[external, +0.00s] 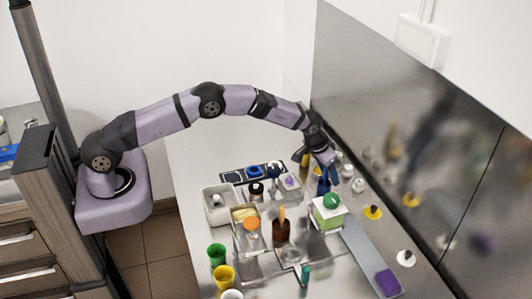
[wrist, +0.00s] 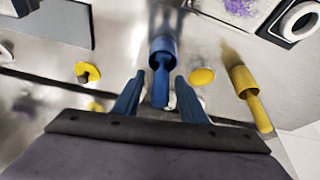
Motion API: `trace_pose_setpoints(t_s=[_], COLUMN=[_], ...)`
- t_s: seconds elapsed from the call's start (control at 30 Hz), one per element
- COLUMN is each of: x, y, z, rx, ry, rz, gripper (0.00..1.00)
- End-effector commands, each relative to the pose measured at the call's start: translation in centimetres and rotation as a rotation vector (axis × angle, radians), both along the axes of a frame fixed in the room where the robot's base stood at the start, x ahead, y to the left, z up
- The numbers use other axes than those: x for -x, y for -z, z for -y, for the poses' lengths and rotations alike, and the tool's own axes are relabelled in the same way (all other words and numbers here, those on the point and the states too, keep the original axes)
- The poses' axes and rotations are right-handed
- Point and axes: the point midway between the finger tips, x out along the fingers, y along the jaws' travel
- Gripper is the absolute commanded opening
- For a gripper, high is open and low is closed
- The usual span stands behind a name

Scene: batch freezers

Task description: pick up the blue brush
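The blue brush (wrist: 162,52) is in the middle of the wrist view, its narrow handle pointing toward my gripper. My gripper (wrist: 160,80) is open, with one blue finger on each side of the handle and visible gaps between. In the external view the blue brush (external: 323,187) shows just below my gripper (external: 328,168), near the back wall, behind the white box with a green top. The gripper partly hides the brush there.
A yellow brush (wrist: 246,85) stands close on the right in the wrist view. A yellow knobbed item (wrist: 88,72) is to the left. The white box with a green top (external: 328,212) is close by. Several cups and containers crowd the steel counter.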

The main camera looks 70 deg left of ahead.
Motion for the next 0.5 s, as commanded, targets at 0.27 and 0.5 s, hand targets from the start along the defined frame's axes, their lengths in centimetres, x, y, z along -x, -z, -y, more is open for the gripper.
trace_pose_setpoints(t_s=[0.27,0.5], x=[0.02,-0.01], y=[-0.01,-0.09], z=[0.00,0.01], rx=[0.000,0.000], ry=[0.000,0.000], rz=[0.000,0.000], gripper=[0.00,0.00])
